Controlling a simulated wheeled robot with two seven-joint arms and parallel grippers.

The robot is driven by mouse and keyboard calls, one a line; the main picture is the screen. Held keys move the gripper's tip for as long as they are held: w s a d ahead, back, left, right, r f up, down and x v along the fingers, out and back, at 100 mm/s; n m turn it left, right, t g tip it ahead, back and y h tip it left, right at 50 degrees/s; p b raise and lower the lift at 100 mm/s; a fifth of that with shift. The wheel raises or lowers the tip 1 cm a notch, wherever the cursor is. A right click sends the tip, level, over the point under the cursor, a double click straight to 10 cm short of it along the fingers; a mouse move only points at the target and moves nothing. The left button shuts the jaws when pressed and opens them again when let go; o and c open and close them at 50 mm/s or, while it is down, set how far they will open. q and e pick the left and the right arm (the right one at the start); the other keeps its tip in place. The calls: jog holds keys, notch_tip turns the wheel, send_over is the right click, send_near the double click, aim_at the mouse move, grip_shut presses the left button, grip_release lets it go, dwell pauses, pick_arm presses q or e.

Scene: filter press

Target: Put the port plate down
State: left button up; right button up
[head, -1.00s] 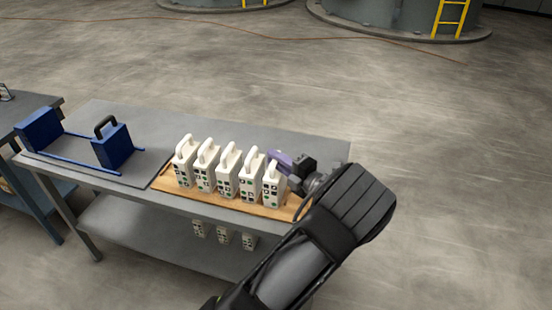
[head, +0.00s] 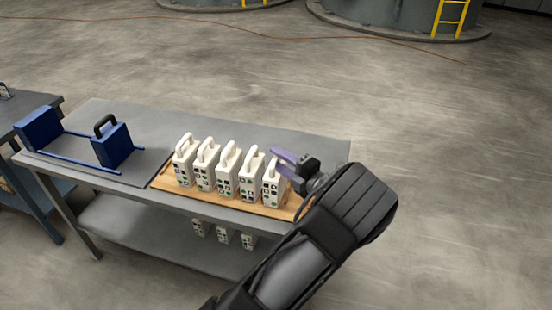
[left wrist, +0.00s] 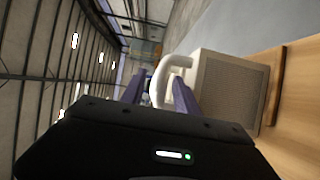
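Several white port plates with handles on top stand upright in a row on a wooden board (head: 215,200). The rightmost port plate (head: 271,190) is nearest my left gripper (head: 279,161). Its purple fingers are apart, at the level of that plate's handle. In the left wrist view, the plate (left wrist: 232,85) shows a dotted face and stands on the board, and its white handle (left wrist: 172,64) reaches between the spread fingers. I cannot tell whether a finger touches the handle. My right gripper is not in view.
The grey table (head: 300,145) also carries a blue press frame with rails and a black-handled block (head: 112,145) at left. Several more plates (head: 223,237) are on the lower shelf. The floor right of the table is clear.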

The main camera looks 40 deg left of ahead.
pick_arm(q)
jog(key=s+d+b, duration=0.1)
jog(key=d+b, duration=0.1)
jog(key=d, duration=0.8)
jog(key=shift+s+d, duration=0.35)
jog(key=shift+d, duration=0.05)
